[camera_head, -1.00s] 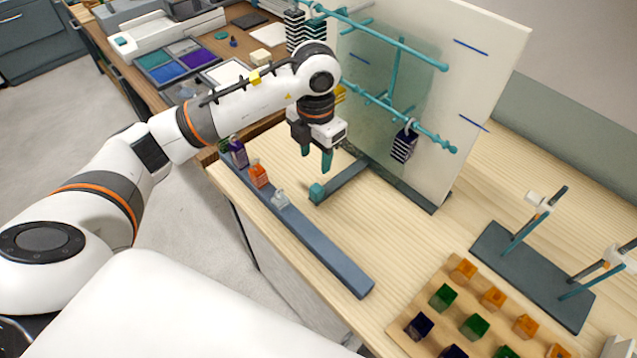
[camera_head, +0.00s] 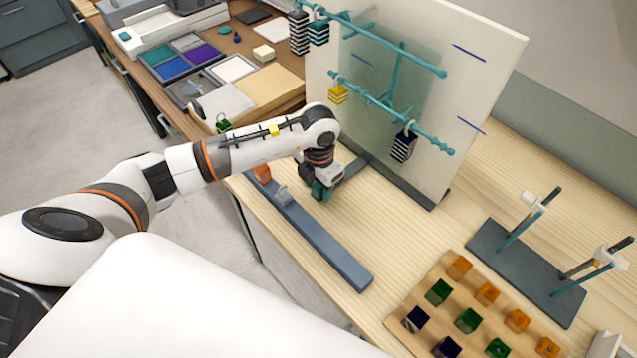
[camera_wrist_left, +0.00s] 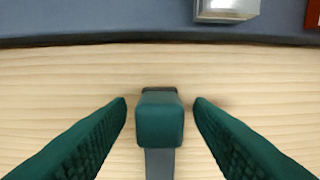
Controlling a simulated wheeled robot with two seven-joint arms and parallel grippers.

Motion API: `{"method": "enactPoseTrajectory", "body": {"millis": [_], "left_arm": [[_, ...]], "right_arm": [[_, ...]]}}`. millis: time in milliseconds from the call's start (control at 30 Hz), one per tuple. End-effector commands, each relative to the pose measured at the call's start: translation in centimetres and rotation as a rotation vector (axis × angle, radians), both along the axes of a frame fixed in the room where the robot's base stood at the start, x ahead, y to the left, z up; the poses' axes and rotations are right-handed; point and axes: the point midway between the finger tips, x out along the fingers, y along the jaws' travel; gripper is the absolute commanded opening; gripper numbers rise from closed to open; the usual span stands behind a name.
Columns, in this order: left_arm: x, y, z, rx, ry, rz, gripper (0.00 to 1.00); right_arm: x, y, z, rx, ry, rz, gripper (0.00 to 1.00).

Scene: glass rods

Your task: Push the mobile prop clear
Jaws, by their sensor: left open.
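The teal block (camera_wrist_left: 160,118) stands on the end of a grey bar (camera_head: 353,178) that runs out from the foot of the upright white panel (camera_head: 465,80); I take this as the prop. My left gripper (camera_head: 321,192) is low over the wooden table, pointing down at the block. In the left wrist view the open fingers (camera_wrist_left: 160,105) are on either side of the block, with a gap on each side. The head view mostly hides the block behind the gripper. My right gripper is not in view.
Striped cubes hang from teal rods on the panel: yellow (camera_head: 338,95) and dark (camera_head: 404,146) below, others above. A blue-grey rail (camera_head: 330,255) with a clear piece (camera_head: 282,193) lies in front. A cube tray (camera_head: 405,322) and clamp stand (camera_head: 510,265) are right.

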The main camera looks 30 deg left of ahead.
Motion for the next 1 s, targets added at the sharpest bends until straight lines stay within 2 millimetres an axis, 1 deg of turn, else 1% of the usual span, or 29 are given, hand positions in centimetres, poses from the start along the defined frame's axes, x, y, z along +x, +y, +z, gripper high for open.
{"method": "enactPoseTrajectory", "body": {"millis": [33,300,467,600,700,1000], "left_arm": [[0.0,0.0,0.0,0.0,0.0,0.0,0.44],[0.0,0.0,0.0,0.0,0.0,0.0,0.0],[0.1,0.0,0.0,0.0,0.0,0.0,0.0],[1.7,-0.6,-0.4,0.0,-0.003,0.0,0.0],[2.5,-0.9,-0.2,-0.001,-0.003,0.001,0.0],[2.8,-1.0,0.2,-0.003,-0.005,0.001,0.0]], "right_arm": [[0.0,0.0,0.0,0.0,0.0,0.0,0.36],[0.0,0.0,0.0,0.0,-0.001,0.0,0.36],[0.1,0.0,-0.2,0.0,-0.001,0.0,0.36],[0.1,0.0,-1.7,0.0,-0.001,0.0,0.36],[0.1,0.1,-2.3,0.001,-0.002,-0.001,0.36],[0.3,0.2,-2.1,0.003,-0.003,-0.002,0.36]]}}
